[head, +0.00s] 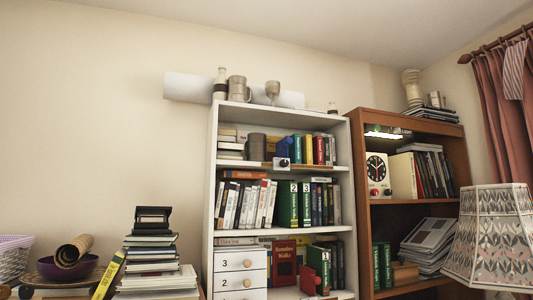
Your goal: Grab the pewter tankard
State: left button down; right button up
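A grey-beige tankard-shaped mug (237,88) with a handle on its right stands upright on top of the white bookcase (212,190). It is between a bottle (220,84) and a goblet (272,92). A darker grey cylindrical vessel (256,146) stands on the bookcase's upper shelf, in front of or beside books. I cannot tell for certain which of the two is pewter. Neither of my grippers shows in the head view.
A white roll (187,87) lies behind the items on the bookcase top. A brown bookcase (355,160) stands at right, with a patterned lampshade (492,240) in front. Stacked books (152,265) and a purple bowl (66,269) are at lower left.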

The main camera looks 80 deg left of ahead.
aim_at(255, 145)
jog(key=u, duration=2.5)
jog(key=i+l+u, duration=0.2)
jog(key=u, duration=0.2)
jog(key=i+l+u, duration=0.15)
jog(key=l+u, duration=0.25)
